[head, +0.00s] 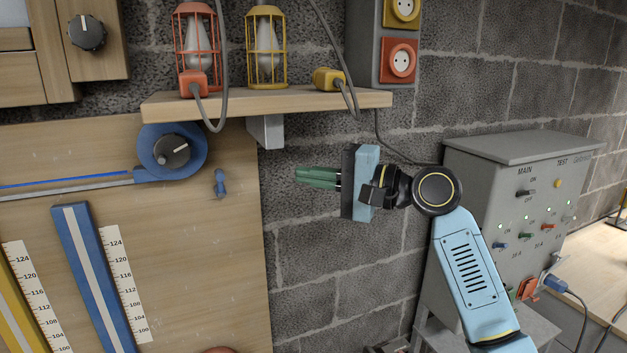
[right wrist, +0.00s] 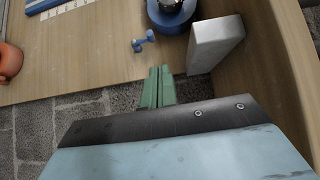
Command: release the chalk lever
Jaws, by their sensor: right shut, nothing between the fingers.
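A small blue lever (head: 220,182), which I take to be the chalk lever, sticks out from the wooden board, right of and below a blue round reel (head: 199,141) with a black knob. The lever also shows in the right wrist view (right wrist: 143,41), near the reel (right wrist: 172,17). My right gripper (head: 298,175) has its green fingers shut and empty. It points left toward the lever, with a gap between them. The fingers show in the right wrist view (right wrist: 159,70) too, apart from the lever. My left gripper is not in view.
A wooden shelf (head: 290,104) with caged lamps (head: 266,50) is above, with a pale grey bracket (head: 265,132) under it near my fingers. Cables hang from the shelf. A grey switch cabinet (head: 470,185) stands right. The wall before my fingers is clear.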

